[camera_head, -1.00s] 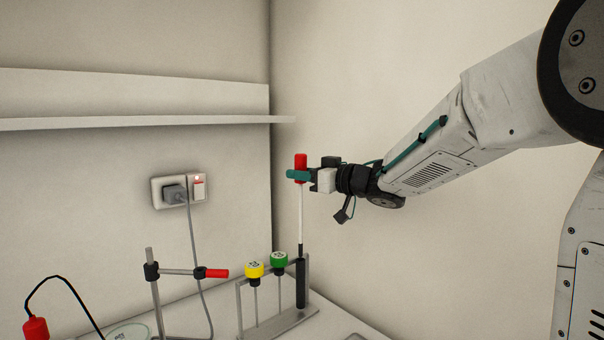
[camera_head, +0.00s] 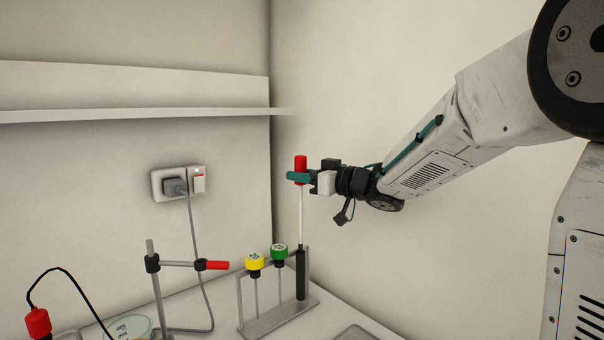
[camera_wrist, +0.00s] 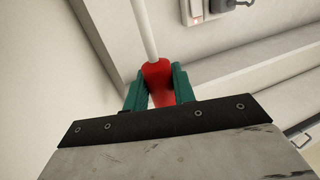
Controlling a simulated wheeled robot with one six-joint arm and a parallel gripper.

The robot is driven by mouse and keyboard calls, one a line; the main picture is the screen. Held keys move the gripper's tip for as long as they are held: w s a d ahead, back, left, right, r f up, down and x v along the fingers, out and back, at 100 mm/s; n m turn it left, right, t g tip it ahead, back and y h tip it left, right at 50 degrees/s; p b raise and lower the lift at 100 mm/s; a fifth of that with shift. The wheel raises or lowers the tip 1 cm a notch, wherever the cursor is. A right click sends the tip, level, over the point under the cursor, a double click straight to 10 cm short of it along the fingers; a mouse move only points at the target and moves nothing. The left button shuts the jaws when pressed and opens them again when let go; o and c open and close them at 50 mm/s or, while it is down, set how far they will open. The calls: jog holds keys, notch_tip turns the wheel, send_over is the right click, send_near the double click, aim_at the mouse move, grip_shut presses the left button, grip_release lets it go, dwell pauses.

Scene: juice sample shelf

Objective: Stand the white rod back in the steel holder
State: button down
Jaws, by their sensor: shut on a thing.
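My gripper (camera_head: 299,177) is shut on the red handle (camera_head: 300,162) of the white rod (camera_head: 300,218). The rod hangs upright below the jaws, over the right end of the steel holder (camera_head: 272,322). Its lower end meets a black sleeve (camera_head: 301,273) at that end of the holder; I cannot tell whether the sleeve is part of the rod or of the holder. In the wrist view the teal fingers (camera_wrist: 159,92) grip the red handle (camera_wrist: 158,74) from both sides, and the white rod (camera_wrist: 144,28) runs out of the top of the picture.
A yellow-capped rod (camera_head: 254,262) and a green-capped rod (camera_head: 279,252) stand in the holder beside it. A stand with a red-tipped arm (camera_head: 217,265) is to the left. A wall socket (camera_head: 177,184) and a shelf (camera_head: 130,114) are behind. A grey tray (camera_head: 355,333) lies front right.

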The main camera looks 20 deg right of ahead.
aim_at(301, 208)
jog(key=shift+f, duration=6.6)
dwell(0.4)
jog(key=c, duration=1.1)
grip_release()
